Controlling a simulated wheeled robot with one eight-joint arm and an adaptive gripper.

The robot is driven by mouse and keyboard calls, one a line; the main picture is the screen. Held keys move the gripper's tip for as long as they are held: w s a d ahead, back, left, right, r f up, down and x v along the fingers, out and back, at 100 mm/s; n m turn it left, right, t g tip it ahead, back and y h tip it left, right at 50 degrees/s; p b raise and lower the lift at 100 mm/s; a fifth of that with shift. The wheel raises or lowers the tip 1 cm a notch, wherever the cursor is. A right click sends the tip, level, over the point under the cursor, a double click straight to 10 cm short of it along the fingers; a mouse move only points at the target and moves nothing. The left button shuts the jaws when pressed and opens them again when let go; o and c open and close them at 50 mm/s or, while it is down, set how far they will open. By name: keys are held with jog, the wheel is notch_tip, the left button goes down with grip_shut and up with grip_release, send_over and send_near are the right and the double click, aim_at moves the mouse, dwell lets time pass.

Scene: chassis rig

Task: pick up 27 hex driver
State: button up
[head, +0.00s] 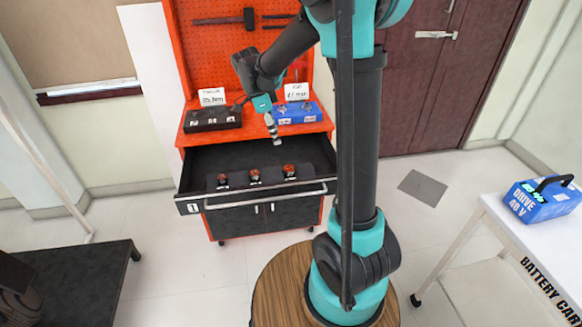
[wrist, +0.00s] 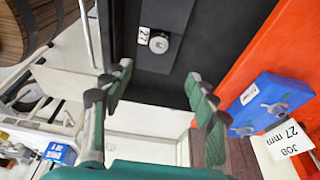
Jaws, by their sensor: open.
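The 27 hex driver (wrist: 159,42) is seen from above in the wrist view, a round grey end standing on a dark strip beside a white label (wrist: 144,36) reading 27. My gripper (wrist: 150,86) is open and empty, its fingers wide apart below the driver in that view, not touching it. In the head view my gripper (head: 274,132) hangs over the open drawer (head: 235,156). Three red-topped drivers stand in a row there; the rightmost driver (head: 289,170) is nearest my gripper. Their labels are too small to read in the head view.
On the orange cabinet top stand a black tray (head: 212,119) and a blue tray (head: 297,113), which the wrist view shows with a card (wrist: 288,140) reading JOB 27 mm. A blue battery (head: 540,199) is on the white cart at right. The drawer's rear floor is clear.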

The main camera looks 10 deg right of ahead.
aim_at(288, 166)
jog(key=x, duration=1.6)
jog(key=shift+s+d+f, duration=0.1)
jog(key=shift+f, duration=0.2)
jog(key=c, duration=1.3)
